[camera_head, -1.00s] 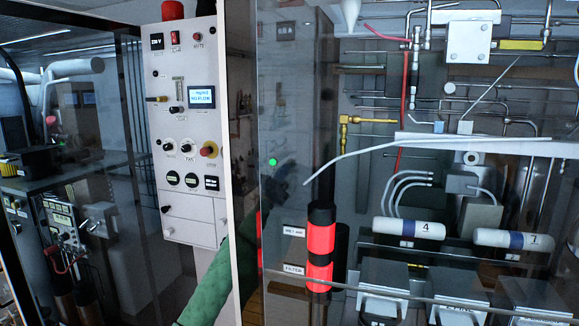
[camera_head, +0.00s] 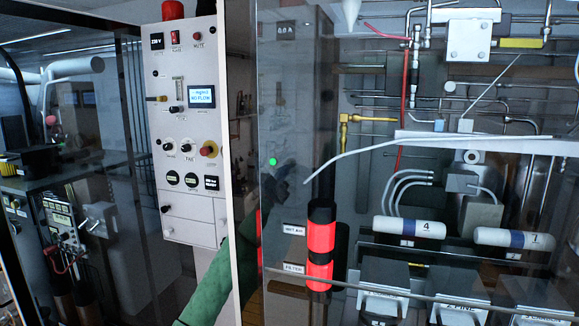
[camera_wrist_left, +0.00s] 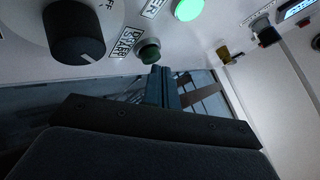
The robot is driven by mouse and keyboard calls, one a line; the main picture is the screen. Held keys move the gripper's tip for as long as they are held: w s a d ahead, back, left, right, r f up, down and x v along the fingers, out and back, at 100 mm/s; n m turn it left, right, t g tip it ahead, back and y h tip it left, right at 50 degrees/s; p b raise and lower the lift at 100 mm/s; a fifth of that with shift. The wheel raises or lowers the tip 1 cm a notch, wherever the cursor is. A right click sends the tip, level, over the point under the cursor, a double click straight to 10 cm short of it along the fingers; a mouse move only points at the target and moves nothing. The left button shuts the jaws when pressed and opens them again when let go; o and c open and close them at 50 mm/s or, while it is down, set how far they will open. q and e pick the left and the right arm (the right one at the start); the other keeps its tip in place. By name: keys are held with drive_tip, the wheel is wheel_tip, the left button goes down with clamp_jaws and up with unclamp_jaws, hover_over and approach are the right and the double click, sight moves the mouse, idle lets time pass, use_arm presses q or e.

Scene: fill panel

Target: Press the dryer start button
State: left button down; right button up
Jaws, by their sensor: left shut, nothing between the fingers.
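In the left wrist view a dark green start button (camera_wrist_left: 149,51) sits on a pale panel beside a label reading START. A brightly lit green lamp (camera_wrist_left: 188,9) is to its upper right, and a black knob (camera_wrist_left: 74,33) is to its left. My left gripper (camera_wrist_left: 160,72) is shut and empty, its fingertips just below the start button. I cannot tell whether they touch it. In the head view my green-sleeved left arm rises behind the glass edge, and the gripper (camera_head: 275,182) shows dimly through the glass below a green light (camera_head: 272,161). My right gripper is out of view.
A white control panel (camera_head: 185,125) with knobs, a display and a red lamp on top stands left of the glass. A red and black post (camera_head: 320,240) is right of my left arm. Pipes and white cylinders (camera_head: 408,227) fill the right side behind glass.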

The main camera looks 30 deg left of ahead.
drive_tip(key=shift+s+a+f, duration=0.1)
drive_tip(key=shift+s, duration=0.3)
use_arm(q)
drive_tip(key=shift+w+h, duration=0.2)
drive_tip(key=shift+h, duration=0.1)
drive_tip(key=shift+w+a, duration=0.1)
drive_tip(key=shift+w, duration=0.2)
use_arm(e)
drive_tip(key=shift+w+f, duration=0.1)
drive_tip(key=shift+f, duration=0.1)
use_arm(q)
drive_tip(key=shift+s, duration=0.1)
drive_tip(key=shift+s+d, duration=0.2)
drive_tip(key=shift+s, duration=0.65)
drive_tip(key=shift+s+d+b, duration=0.1)
drive_tip(key=shift+s+d, duration=0.1)
drive_tip(key=shift+s, duration=0.6)
drive_tip(key=shift+s+d+b, duration=0.1)
drive_tip(key=shift+s+d, duration=0.1)
drive_tip(key=shift+s, duration=0.6)
drive_tip(key=shift+s+d+b, duration=0.1)
drive_tip(key=shift+s+d, duration=0.1)
drive_tip(key=shift+s, duration=0.6)
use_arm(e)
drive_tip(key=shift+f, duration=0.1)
